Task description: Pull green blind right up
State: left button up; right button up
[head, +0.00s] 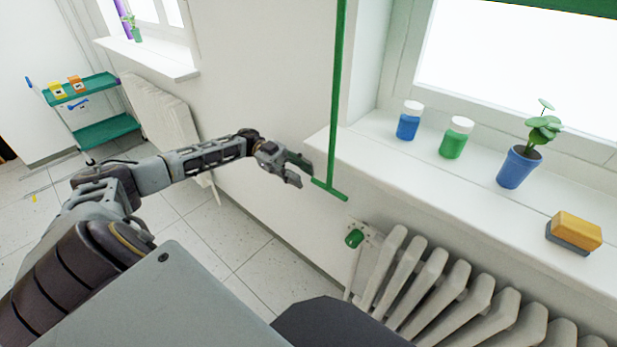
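The green blind (540,5) shows as a strip across the top of the window at the upper right. A green pull rod (338,90) hangs down left of the window and ends in a green crossbar handle (329,189). I cannot tell whether a finger touches the rod. My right gripper is not in view.
On the white sill (430,185) stand a blue jar (408,125), a green jar (454,143), a potted plant (517,167) and a yellow eraser (576,231). Below is a radiator (430,290) with a green valve knob (354,238). A green cart (105,132) stands far left.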

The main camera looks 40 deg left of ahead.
pick_arm(q)
jog(key=shift+w+a, duration=0.15)
jog(key=shift+a, duration=1.3)
jog(key=shift+w+a, duration=0.1)
jog(key=shift+a, duration=1.3)
